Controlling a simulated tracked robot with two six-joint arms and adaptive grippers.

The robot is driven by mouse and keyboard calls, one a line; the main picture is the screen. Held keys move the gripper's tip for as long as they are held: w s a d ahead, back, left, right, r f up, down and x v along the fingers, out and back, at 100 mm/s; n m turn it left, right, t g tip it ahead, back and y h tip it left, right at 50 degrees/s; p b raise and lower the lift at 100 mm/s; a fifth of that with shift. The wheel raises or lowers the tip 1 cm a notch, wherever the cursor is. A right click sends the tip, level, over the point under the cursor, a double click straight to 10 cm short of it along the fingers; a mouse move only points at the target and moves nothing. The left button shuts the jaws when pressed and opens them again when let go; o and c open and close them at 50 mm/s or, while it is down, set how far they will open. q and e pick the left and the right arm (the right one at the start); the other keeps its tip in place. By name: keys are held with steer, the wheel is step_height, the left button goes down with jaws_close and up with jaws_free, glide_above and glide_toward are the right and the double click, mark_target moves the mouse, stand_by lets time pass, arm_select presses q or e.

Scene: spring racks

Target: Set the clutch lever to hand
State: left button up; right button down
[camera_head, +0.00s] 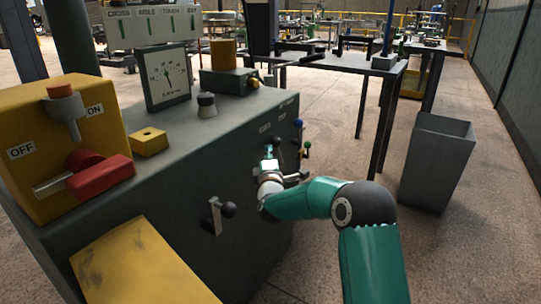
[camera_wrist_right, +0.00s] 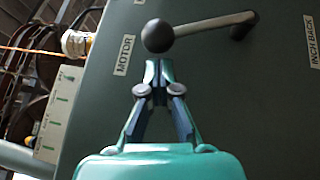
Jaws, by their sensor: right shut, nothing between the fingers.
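A lever with a black ball knob (camera_wrist_right: 158,35) shows in the right wrist view; I take it for the clutch lever. Its rod runs right to a dark pivot (camera_wrist_right: 243,24). The knob is beside a label reading MOTOR (camera_wrist_right: 124,55); I see no HAND label. My right gripper (camera_wrist_right: 158,68) is shut and empty, its fingertips just below the knob in the picture; I cannot tell whether they touch. In the head view my right gripper (camera_head: 269,163) is at the machine's side, by a dark knob (camera_head: 279,143). My left gripper is not in view.
The dark green machine (camera_head: 175,190) carries another black-knobbed lever (camera_head: 227,210) and levers with blue (camera_head: 298,124) and green (camera_head: 307,145) knobs. A yellow OFF/ON box (camera_head: 60,140) stands on it. A grey bin (camera_head: 437,160) is at right. An INCH BACK label (camera_wrist_right: 311,42) is nearby.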

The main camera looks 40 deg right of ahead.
steer(key=shift+d, duration=0.25)
steer(key=shift+r, duration=0.1)
